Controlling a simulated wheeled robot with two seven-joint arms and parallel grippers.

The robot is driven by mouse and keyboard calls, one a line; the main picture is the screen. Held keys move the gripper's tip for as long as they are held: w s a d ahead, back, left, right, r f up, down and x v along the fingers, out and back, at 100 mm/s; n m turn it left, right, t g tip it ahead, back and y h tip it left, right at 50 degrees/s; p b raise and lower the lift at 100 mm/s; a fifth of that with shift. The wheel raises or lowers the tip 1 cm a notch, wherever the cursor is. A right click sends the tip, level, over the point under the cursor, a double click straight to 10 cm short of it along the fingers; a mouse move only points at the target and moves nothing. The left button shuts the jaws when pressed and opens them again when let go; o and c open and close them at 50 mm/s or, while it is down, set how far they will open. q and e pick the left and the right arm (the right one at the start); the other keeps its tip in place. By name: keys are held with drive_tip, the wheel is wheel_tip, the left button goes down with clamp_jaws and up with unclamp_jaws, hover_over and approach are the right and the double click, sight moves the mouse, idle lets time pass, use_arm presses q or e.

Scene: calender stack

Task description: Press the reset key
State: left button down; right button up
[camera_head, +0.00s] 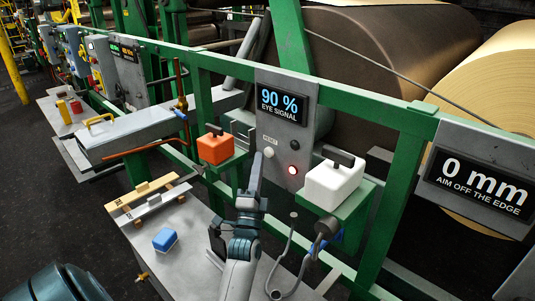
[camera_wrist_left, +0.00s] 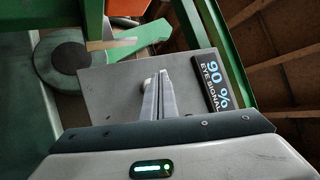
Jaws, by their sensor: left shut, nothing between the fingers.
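The grey control panel (camera_head: 272,108) carries a display reading "90 % EYE SIGNAL" (camera_head: 282,104). Below the display is a small label that seems to read RESET (camera_head: 270,140), with a small round pale key (camera_head: 269,152) under it. My left gripper (camera_head: 257,162) is shut and empty, pointing up at the panel just left of and below the key. Whether it touches the panel or key I cannot tell. My right gripper is not in view.
An orange box (camera_head: 215,149) on a green bracket stands left, a white box (camera_head: 333,184) right. Green rails (camera_head: 390,190) frame the panel. A blue block (camera_head: 165,239) lies lower left.

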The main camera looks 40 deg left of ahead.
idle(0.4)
use_arm(q)
drive_tip(key=shift+w, duration=0.45)
drive_tip(key=shift+w, duration=0.1)
idle(0.5)
drive_tip(key=shift+w+d, duration=0.1)
drive_tip(key=shift+w, duration=0.2)
idle(0.5)
drive_tip(key=shift+s, duration=0.15)
drive_tip(key=shift+s+p, duration=0.4)
drive_tip(key=shift+s, duration=0.3)
